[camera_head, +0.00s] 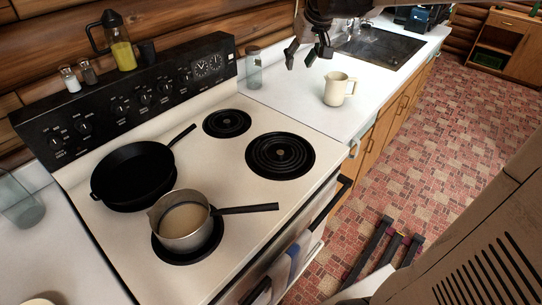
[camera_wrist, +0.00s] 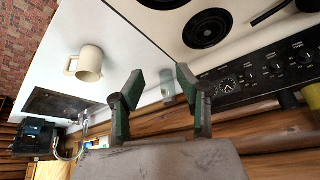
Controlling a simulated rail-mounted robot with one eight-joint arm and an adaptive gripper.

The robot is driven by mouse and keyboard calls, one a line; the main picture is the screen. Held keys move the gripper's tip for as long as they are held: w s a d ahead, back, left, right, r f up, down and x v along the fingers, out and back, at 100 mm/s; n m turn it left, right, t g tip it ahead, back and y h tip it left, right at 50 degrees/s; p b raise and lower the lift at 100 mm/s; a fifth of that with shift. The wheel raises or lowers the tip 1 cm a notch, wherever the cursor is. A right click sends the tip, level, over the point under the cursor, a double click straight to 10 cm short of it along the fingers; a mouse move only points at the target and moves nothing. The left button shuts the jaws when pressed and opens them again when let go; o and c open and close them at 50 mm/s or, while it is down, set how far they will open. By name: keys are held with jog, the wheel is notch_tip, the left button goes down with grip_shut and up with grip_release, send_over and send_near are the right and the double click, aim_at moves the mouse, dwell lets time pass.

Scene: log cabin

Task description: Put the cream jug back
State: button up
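The cream jug (camera_head: 335,90) stands upright on the white counter to the right of the stove, its handle to the right. It also shows in the wrist view (camera_wrist: 90,63), left of my fingers and apart from them. My gripper (camera_head: 308,57) is above the counter behind the jug, with its fingers pointing down. In the wrist view my gripper (camera_wrist: 158,85) has its two fingers spread apart with nothing between them.
The stove (camera_head: 232,150) holds a black skillet (camera_head: 130,170) and a saucepan (camera_head: 182,238) with pale liquid. A glass jar (camera_head: 253,70) stands on the counter beside the control panel. A dark sink (camera_head: 385,48) lies farther along. The counter around the jug is clear.

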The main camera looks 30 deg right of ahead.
jog(key=s+a+f+t, duration=0.1)
jog(key=s+a+f, duration=0.3)
jog(key=s+a, duration=0.5)
jog(key=s+a+f+n, duration=0.1)
jog(key=s+a+f, duration=0.4)
jog(key=s+a, duration=0.4)
jog(key=s, duration=0.5)
jog(key=shift+f+t, duration=0.3)
jog(key=shift+t, duration=0.1)
notch_tip(320, 180, down, 3)
jog(key=b, duration=0.3)
jog(key=shift+f, duration=0.15)
